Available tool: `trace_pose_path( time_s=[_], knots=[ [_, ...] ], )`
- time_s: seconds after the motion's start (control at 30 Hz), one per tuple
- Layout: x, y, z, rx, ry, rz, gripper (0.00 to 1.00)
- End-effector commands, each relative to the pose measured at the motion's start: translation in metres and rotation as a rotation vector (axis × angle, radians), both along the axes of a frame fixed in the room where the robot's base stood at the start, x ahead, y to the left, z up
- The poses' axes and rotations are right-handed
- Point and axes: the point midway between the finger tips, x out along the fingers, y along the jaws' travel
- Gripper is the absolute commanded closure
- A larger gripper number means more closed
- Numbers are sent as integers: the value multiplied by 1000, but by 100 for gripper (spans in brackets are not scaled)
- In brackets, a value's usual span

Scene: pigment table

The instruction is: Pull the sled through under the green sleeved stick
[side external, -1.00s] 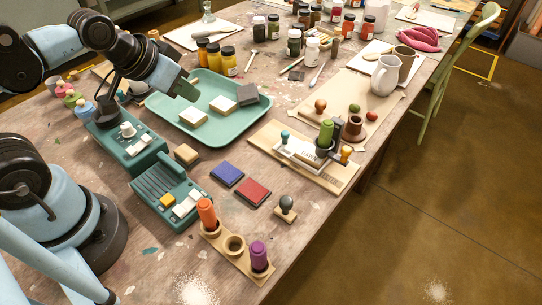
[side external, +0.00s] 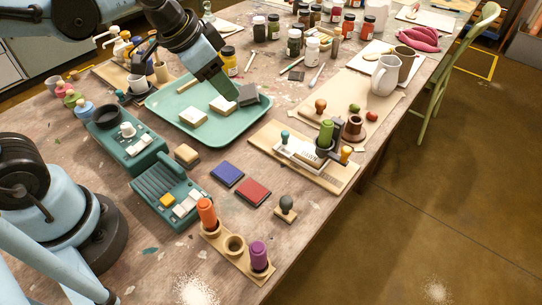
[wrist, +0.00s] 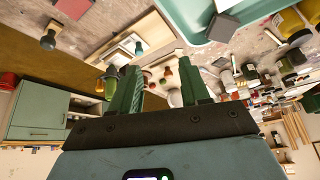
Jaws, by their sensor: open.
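The green sleeved stick (side external: 326,133) stands upright in a dark holder on a wooden board (side external: 342,181) at the right middle of the side view. A pale lettered block (side external: 309,158) lies in the frame. My gripper (side external: 229,94) is open and empty above the teal tray, left of the board and apart from it. In the wrist view my gripper (wrist: 160,85) shows two separated green fingers, with the board (wrist: 155,30) beyond.
The teal tray (side external: 170,137) holds several blocks below my gripper. Blue and red pads (side external: 228,173) and a dark-knobbed stamp (side external: 286,205) lie in front of the board. A rack with orange and purple sticks (side external: 234,255) stands at the front. A white jug (side external: 384,76) stands behind.

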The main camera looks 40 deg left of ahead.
Motion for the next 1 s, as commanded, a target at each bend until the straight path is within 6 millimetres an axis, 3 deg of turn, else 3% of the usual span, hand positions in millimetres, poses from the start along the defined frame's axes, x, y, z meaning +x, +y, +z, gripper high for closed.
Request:
trace_pose_path(
  time_s=[0.1,0.3,0.57,1.0],
  knots=[
    [20,-20,-1,11,39,-152,54],
    [39,-43,-6,15,77,-332,54],
    [46,-52,-14,15,86,-390,54],
    [63,-68,-70,16,85,-386,54]
  ],
)
